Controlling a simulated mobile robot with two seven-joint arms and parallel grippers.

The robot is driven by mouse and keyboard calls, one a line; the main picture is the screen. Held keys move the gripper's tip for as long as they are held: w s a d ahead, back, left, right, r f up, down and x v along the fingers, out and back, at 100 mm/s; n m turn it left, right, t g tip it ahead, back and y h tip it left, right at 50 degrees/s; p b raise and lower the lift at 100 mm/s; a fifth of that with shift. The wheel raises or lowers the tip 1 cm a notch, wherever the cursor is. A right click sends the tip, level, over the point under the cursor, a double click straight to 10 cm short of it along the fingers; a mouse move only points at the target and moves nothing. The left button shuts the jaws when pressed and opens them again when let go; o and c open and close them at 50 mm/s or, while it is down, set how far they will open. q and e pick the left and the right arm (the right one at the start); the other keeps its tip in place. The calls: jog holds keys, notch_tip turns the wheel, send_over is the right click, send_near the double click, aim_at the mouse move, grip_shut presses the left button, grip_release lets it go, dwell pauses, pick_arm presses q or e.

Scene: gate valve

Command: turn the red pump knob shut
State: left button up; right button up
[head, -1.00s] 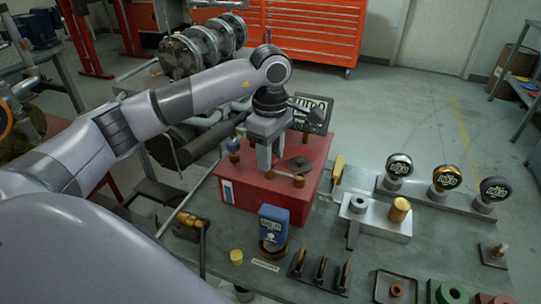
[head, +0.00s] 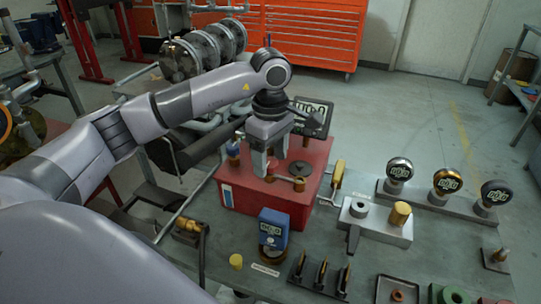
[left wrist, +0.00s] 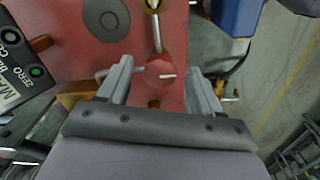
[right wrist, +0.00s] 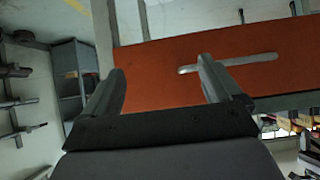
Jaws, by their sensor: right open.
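The red pump knob (left wrist: 159,72) is a round red disc with a pale bar, seen in the left wrist view near a metal rod's end. My left gripper (left wrist: 162,85) is open, with one finger on each side of the knob and visible gaps. In the head view my left gripper (head: 270,164) points down over the top of the red pump box (head: 240,195); its fingers hide most of the knob there. My right gripper (right wrist: 160,82) is open and empty, facing an orange surface with a pale handle.
A dark round plate (head: 303,170) and a brass fitting (head: 298,185) sit beside the left gripper on the box. A display (head: 312,114) stands behind. A blue meter (head: 273,228) is in front. Gauges (head: 398,168) and a grey block (head: 370,219) stand to the right.

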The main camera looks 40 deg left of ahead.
aim_at(270, 162)
pick_arm(q)
jog(key=shift+r+b, duration=0.3)
jog(key=shift+r, duration=3.3)
